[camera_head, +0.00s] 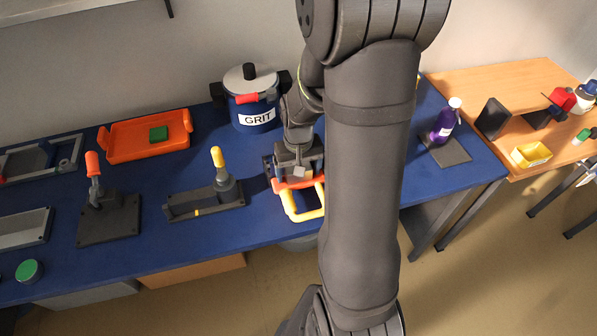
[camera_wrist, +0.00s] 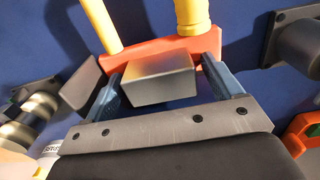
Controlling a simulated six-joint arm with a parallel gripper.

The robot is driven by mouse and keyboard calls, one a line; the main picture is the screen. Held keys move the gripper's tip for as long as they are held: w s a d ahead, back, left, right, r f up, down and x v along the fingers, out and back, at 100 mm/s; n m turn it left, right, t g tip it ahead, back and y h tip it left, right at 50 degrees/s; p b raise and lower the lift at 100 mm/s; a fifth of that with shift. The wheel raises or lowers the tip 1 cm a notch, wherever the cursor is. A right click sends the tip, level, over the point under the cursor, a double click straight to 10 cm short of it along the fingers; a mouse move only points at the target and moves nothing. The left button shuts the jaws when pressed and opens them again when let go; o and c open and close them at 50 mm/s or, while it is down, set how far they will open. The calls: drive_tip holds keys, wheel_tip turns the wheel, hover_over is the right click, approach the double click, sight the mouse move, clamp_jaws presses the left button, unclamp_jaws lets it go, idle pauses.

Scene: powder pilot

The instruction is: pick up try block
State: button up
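My gripper (camera_wrist: 163,68) is low over the blue table, at the middle in the head view (camera_head: 298,170). In the wrist view its two blue-grey fingers stand wide apart. A dark grey block (camera_wrist: 158,82) lies between them, in front of an orange bar (camera_wrist: 150,52) with yellow posts. I cannot tell whether the fingers touch either. In the head view the orange bar (camera_head: 297,184) and a yellow frame (camera_head: 305,214) show under my gripper. A small green block (camera_head: 158,133) lies in the orange tray (camera_head: 150,156). Which block is the try block is not marked.
A blue pot labelled GRIT (camera_head: 252,112) stands behind my gripper. A yellow-handled lever fixture (camera_head: 205,197) and a red-handled one (camera_head: 110,215) stand to the left. A purple bottle (camera_head: 443,122) stands on a dark plate to the right.

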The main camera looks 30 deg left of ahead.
drive_tip(key=c, duration=1.1)
drive_tip(key=shift+r, duration=0.2)
drive_tip(key=shift+c, duration=0.2)
drive_tip(key=shift+r, duration=0.6)
drive_tip(key=r, duration=0.1)
drive_tip(key=d+r, duration=0.1)
drive_tip(key=r, duration=0.1)
drive_tip(key=shift+w+d+r, duration=0.1)
drive_tip(key=shift+w+r, duration=0.05)
drive_tip(key=shift+r, duration=0.05)
drive_tip(key=w+d+r, duration=0.1)
drive_tip(key=d+r, duration=0.5)
drive_tip(key=d, duration=0.4)
drive_tip(key=shift+w+d, duration=0.15)
drive_tip(key=shift+w, duration=0.05)
